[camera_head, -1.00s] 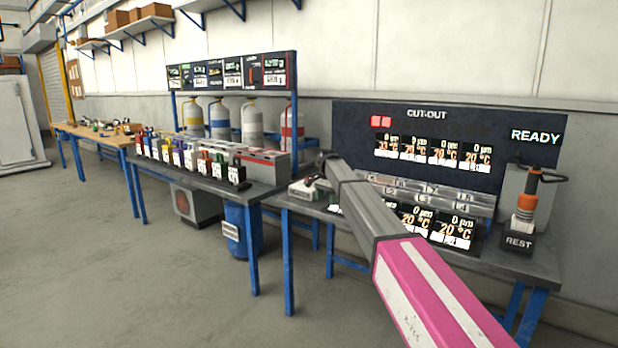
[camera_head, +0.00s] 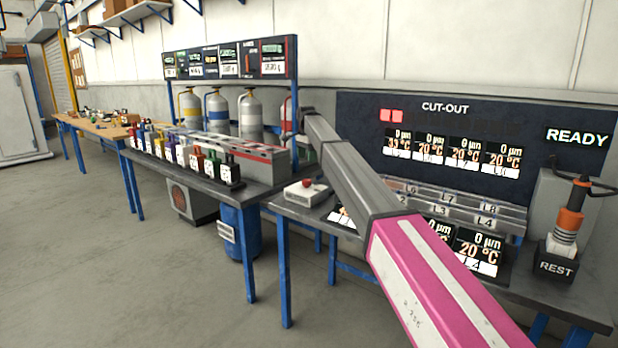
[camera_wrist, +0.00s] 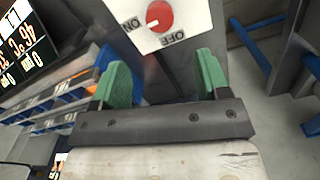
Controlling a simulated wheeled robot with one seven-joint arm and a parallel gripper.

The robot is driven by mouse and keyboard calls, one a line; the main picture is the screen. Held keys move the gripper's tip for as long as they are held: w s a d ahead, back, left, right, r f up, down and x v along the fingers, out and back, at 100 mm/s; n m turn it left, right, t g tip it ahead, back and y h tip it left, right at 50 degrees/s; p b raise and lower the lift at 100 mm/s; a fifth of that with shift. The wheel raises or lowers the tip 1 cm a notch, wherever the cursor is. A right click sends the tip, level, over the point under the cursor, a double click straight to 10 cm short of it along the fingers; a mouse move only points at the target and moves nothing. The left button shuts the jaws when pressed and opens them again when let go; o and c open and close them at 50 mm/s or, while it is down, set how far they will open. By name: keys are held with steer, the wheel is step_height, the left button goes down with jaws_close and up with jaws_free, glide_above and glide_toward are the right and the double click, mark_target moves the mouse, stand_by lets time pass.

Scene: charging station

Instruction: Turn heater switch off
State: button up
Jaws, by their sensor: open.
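The heater switch is a white box with a round red knob (camera_wrist: 159,15) and the words ON and OFF at its edges. It shows at the top of the wrist view, beyond my fingertips. A pale mark on the knob lies toward the ON side. In the head view a small white box (camera_head: 301,195) with a red knob stands on the dark bench and looks like the same switch. My gripper (camera_wrist: 160,63) has two green fingers, spread apart and empty. The knob is ahead of the gap between them, not touched. In the head view the fingers are mostly hidden.
The black CUT-OUT panel (camera_head: 447,128) with displays stands behind the bench, right of the switch. A stepped block with labels (camera_head: 460,205) and a tool in the REST holder (camera_head: 555,262) are farther right. Bottles and gas cylinders (camera_head: 250,115) stand left.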

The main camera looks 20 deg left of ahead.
mark_target(307, 180)
step_height(307, 180, down, 11)
steer(key=shift+r, duration=0.15)
stand_by(0.4)
steer(key=c, duration=0.9)
